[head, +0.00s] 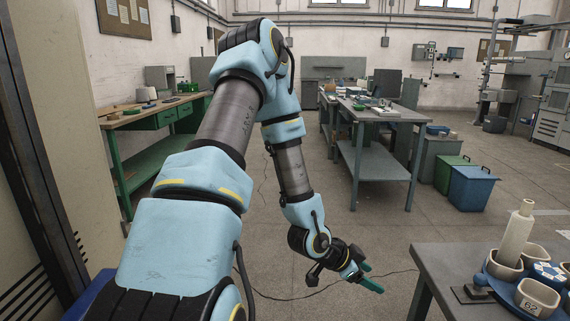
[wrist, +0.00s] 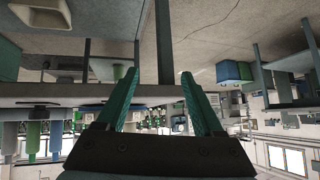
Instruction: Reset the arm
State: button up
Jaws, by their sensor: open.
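My gripper (head: 372,277) is at the end of my light blue arm in the head view, low over the open floor and left of the near table. Its two green fingers stand apart with nothing between them. In the wrist view my gripper (wrist: 160,85) also shows open and empty, with the room upside down behind it. My arm reaches up, bends at the elbow and hangs down to the gripper. The gripper touches nothing that I can see.
A near table (head: 450,262) at right bears a blue holder with pale cups and a cone-topped bobbin (head: 515,235). A green workbench (head: 150,118) stands at left, a grey table (head: 375,118) further back. Blue bin (head: 472,188) and green bin (head: 447,172) stand at right. A cable crosses the floor.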

jog(key=w+a+r+n+y, duration=0.2)
jog(key=a+r+n+y, duration=0.15)
jog(key=a, duration=0.55)
jog(key=w+a+r+n+y, duration=0.2)
jog(key=a+r+n+y, duration=0.15)
jog(key=a, duration=0.55)
jog(key=s+a+r+n+g+y+p, duration=0.1)
jog(key=s+a+r+n, duration=0.6)
jog(key=a+r+n, duration=0.1)
notch_tip(320, 180, up, 2)
jog(key=shift+s+a+r+y+p, duration=0.2)
jog(key=shift+s+a+y+p, duration=0.15)
jog(key=shift+a, duration=0.55)
jog(key=shift+w, duration=0.1)
